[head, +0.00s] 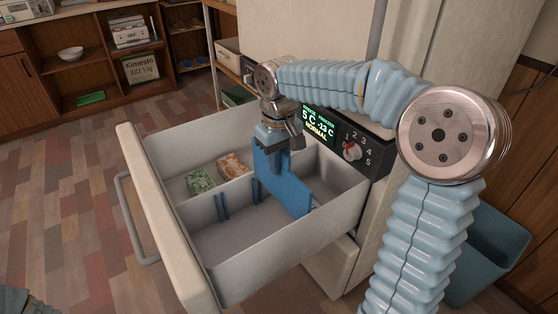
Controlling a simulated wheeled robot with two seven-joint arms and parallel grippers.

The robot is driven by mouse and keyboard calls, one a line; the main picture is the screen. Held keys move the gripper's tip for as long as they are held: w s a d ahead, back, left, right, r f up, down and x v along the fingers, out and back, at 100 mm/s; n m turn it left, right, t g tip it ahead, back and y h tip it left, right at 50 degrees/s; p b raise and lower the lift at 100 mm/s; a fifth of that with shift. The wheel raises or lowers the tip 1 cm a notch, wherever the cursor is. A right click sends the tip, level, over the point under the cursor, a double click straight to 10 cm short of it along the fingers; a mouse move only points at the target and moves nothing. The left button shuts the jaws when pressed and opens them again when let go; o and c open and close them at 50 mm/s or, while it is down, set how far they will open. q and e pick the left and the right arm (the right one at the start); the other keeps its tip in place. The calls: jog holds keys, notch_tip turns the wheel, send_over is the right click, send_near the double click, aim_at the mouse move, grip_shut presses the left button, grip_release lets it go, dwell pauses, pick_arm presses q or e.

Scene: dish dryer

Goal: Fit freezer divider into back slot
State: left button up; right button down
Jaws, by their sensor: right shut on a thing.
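The freezer divider (284,188) is a flat blue panel, standing roughly upright in the near compartment of the open freezer drawer (245,254), toward the end by the freezer body. My right gripper (277,152) comes from above and is shut on the divider's upper edge. My left gripper is out of view.
A green packet (198,181) and an orange packet (232,165) lie in the far compartment, behind a lengthwise partition. The freezer's display panel (322,122) and dial (352,151) are close to my right gripper. The near compartment's front part is empty.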

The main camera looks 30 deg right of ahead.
aim_at(279, 200)
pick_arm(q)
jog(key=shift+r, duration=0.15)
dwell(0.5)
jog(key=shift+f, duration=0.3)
pick_arm(e)
jog(key=shift+f, duration=0.4)
pick_arm(q)
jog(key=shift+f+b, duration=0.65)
jog(key=shift+b, duration=0.1)
pick_arm(e)
jog(key=shift+f, duration=0.95)
pick_arm(q)
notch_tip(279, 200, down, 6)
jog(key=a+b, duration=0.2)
jog(key=b, duration=0.4)
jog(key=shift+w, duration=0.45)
pick_arm(e)
jog(key=shift+f, duration=4.65)
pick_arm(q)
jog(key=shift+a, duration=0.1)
pick_arm(e)
jog(key=c, duration=1)
grip_release()
jog(key=shift+c, duration=0.2)
